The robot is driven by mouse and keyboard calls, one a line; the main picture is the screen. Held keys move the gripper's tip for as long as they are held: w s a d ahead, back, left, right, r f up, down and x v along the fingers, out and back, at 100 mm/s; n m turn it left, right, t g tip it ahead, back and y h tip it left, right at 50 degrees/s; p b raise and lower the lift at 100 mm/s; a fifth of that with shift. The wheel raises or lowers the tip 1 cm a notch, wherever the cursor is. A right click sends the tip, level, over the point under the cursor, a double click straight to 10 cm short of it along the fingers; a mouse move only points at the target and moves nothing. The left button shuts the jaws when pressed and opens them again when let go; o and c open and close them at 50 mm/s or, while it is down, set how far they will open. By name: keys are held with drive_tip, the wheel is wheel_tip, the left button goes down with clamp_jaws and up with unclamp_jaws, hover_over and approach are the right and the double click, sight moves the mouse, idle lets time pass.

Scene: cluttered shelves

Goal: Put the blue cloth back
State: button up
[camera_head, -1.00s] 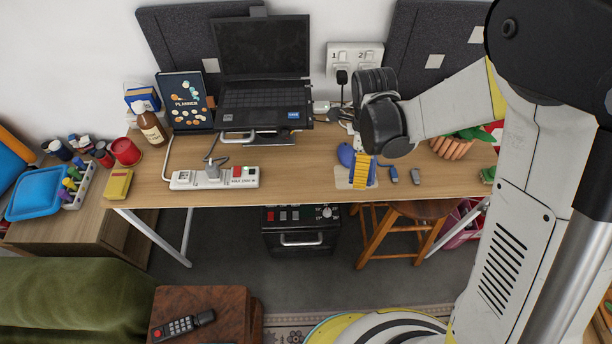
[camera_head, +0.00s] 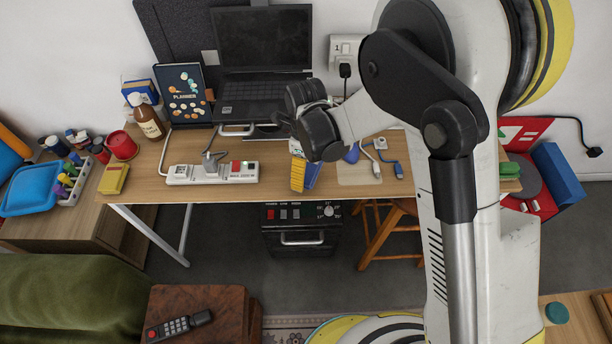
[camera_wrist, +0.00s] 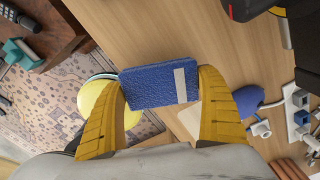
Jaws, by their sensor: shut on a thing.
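My gripper (camera_head: 304,174) has yellow fingers and is over the front part of the desk, right of the power strip. In the wrist view my gripper (camera_wrist: 166,105) is shut on the blue cloth (camera_wrist: 150,87), a flat, textured, folded piece with a pale stripe. The cloth spans between the two fingertips. In the head view only a little of the blue cloth (camera_head: 313,174) shows beside the yellow fingers. I cannot tell its exact height above the desk.
The desk (camera_head: 230,192) holds a white power strip (camera_head: 212,172), a laptop (camera_head: 262,60), a planner (camera_head: 184,94), a brown bottle (camera_head: 149,122) and a red container (camera_head: 122,145). A pale mat (camera_head: 358,174), a blue mouse (camera_head: 351,154) and cables lie to the right. A stool (camera_head: 385,235) stands below.

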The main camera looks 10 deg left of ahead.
sight(306, 175)
drive_tip(key=shift+f+b, duration=0.5)
drive_tip(key=shift+f, duration=0.95)
drive_tip(key=shift+f, duration=0.2)
drive_tip(key=o, duration=1.2)
drive_tip(key=shift+r, duration=0.1)
drive_tip(key=shift+r, duration=0.1)
